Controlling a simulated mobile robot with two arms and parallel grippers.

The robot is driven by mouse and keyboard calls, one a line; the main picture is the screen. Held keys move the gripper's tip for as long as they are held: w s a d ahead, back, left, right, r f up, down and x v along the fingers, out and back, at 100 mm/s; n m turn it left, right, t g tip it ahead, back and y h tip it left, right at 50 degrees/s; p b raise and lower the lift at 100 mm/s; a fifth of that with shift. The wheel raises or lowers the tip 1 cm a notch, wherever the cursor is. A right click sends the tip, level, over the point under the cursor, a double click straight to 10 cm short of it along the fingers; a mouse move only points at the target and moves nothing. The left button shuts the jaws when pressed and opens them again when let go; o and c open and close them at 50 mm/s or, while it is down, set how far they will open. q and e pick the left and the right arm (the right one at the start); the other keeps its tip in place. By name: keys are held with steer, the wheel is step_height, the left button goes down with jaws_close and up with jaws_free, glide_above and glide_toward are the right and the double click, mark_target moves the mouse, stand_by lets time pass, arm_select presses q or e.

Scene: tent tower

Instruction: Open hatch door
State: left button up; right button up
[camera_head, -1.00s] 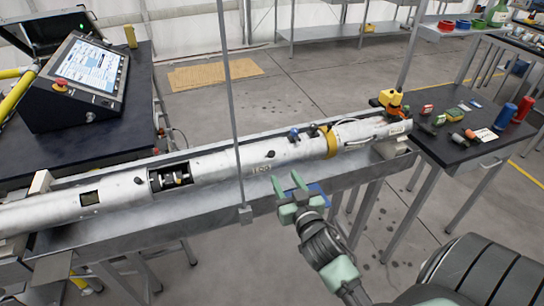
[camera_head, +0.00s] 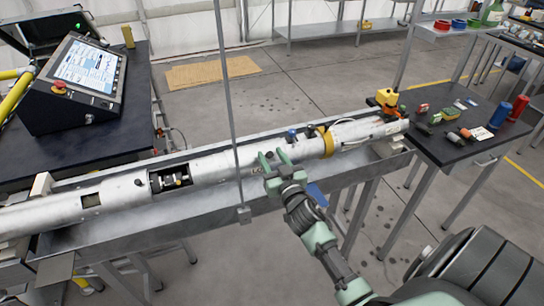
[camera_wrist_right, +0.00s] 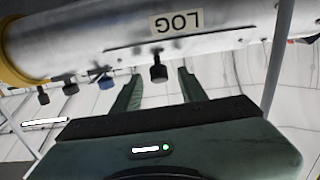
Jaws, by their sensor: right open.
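A long silver tube (camera_head: 215,167) lies in a grey metal trough. The wrist view shows it upside down, with a LOG label (camera_wrist_right: 177,22), a thin dark seam below it, and a black knob (camera_wrist_right: 158,70) sticking out; this looks like the hatch door. My right gripper (camera_head: 273,158) is at the tube's near side, over the LOG area, and hides the knob there. In the wrist view its two fingers (camera_wrist_right: 158,90) are apart, with the knob between them near the tips. No contact with the knob is clear. My left gripper is out of view.
The tube has a dark opening (camera_head: 171,178) with parts inside and a yellow band (camera_head: 325,142). A thin grey post (camera_head: 233,110) stands in front of the tube, left of my gripper. A control panel (camera_head: 84,75) is at left; a black table (camera_head: 470,150) with small items is at right.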

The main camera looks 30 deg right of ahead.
steer(key=shift+c, duration=0.3)
jaws_close()
stand_by(1.1)
